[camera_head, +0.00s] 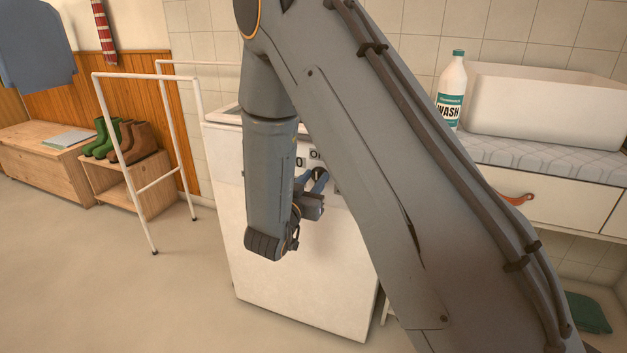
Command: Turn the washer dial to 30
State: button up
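The white washer (300,270) stands in the middle, its front partly hidden by my arm. Dark lettering shows on its panel near the top, a "0" and part of "O", with the rest covered. My gripper (319,178) is at the panel just below this lettering, with its blue-grey fingers pointing at the front. A small dark shape by the fingertips may be the dial, but the arm and fingers hide most of it. I cannot tell whether the fingers are closed on it, which mark it points to, or where 30 is.
A white drying rack (150,190) stands left of the washer. Behind it are a wooden bench (45,165) and boots on a low box. At right, a white basin (545,105) and a wash bottle (451,92) sit on a counter over a leather-pull drawer (560,200). Floor at front left is clear.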

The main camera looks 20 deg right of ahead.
jog(key=shift+c, duration=0.2)
grip_shut()
jog(key=shift+m, duration=0.3)
jog(key=m, duration=0.3)
jog(key=m+b, duration=0.1)
jog(key=m, duration=0.1)
jog(key=shift+s+d+f, duration=0.15)
jog(key=shift+s+d, duration=0.05)
jog(key=shift+d, duration=0.05)
jog(key=m+b, duration=0.1)
jog(key=m, duration=0.2)
jog(key=m+b, duration=0.1)
jog(key=m, duration=0.2)
jog(key=shift+s+d+f, duration=0.15)
jog(key=shift+f, duration=0.05)
jog(key=shift+o, duration=0.2)
grip_release()
